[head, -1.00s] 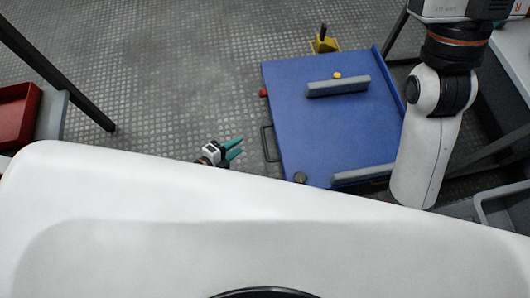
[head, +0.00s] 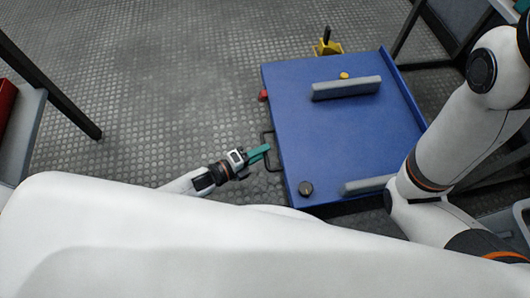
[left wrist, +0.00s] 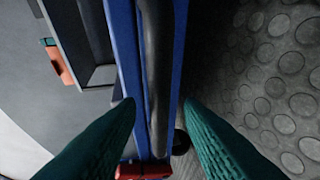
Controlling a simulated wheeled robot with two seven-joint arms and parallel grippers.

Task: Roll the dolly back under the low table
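The dolly (head: 340,135) has a flat blue deck with two grey bars on top and a black loop handle (head: 268,140) on its left edge. My left gripper (head: 262,152) is at this handle. In the left wrist view its two green fingers (left wrist: 159,102) are apart, with the dark handle bar (left wrist: 156,55) running between them; neither finger visibly presses on it. Dark legs and a pale surface beside the dolly at the upper right may belong to the low table (head: 455,15), only partly in view. My right arm shows at the right; its gripper is out of view.
A yellow block with a black lever (head: 327,45) stands at the dolly's far edge. A dark post (head: 60,100) and a red bin (head: 5,100) are at the left. The studded floor (head: 180,80) left of the dolly is clear.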

